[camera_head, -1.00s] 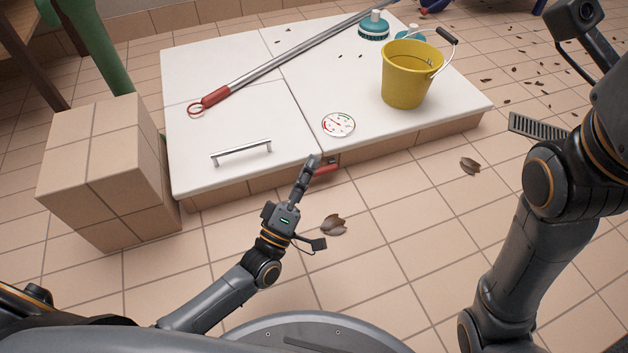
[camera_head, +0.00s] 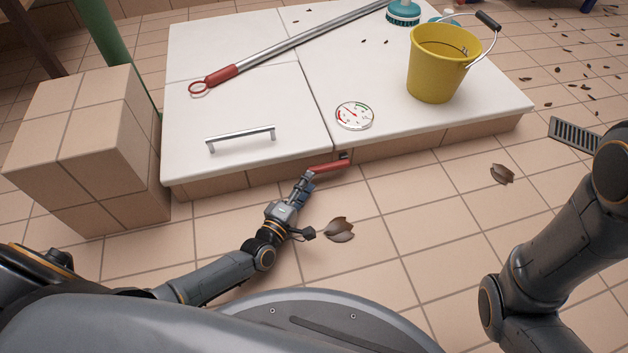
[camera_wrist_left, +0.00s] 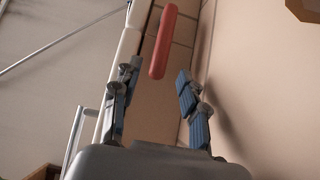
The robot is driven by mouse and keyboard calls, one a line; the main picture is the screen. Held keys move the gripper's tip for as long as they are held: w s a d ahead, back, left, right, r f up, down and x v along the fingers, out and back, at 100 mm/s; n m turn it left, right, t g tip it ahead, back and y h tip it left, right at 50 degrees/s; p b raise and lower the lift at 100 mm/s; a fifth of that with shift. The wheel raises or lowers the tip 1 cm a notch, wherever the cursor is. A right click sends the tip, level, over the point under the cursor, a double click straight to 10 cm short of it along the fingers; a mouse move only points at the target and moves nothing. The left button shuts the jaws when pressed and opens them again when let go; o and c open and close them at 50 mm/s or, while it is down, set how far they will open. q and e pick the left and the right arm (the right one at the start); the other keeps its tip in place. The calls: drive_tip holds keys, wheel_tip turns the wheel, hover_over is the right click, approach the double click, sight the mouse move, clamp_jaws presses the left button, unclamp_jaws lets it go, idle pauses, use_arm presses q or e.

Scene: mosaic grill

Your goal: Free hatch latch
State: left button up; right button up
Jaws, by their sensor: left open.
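A red latch handle (camera_head: 328,167) sticks out from the front side of the low tiled platform, just under the edge of the white hatch panels (camera_head: 232,110). My left gripper (camera_head: 308,178) is at the handle's left end, low in front of the platform. In the left wrist view the red latch handle (camera_wrist_left: 162,42) lies ahead of the open left fingers (camera_wrist_left: 158,88), between their lines. A metal bar handle (camera_head: 240,138) is on the left panel. My right gripper is out of view.
A yellow bucket (camera_head: 436,75), a round gauge (camera_head: 354,115) and a long pole with a red grip (camera_head: 222,76) are on the panels. A tiled block (camera_head: 85,140) stands at left. Dry leaves (camera_head: 339,229) and a floor drain (camera_head: 575,134) are on the open floor.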

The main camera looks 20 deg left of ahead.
sight(329, 167)
use_arm(q)
drive_tip(key=shift+w+d+b, duration=0.2)
drive_tip(key=shift+w+b, duration=0.15)
drive_tip(key=shift+w, duration=0.6)
drive_tip(key=shift+w+d+b, duration=0.2)
drive_tip(key=shift+w+b, duration=0.1)
drive_tip(key=shift+w, duration=0.65)
clamp_jaws()
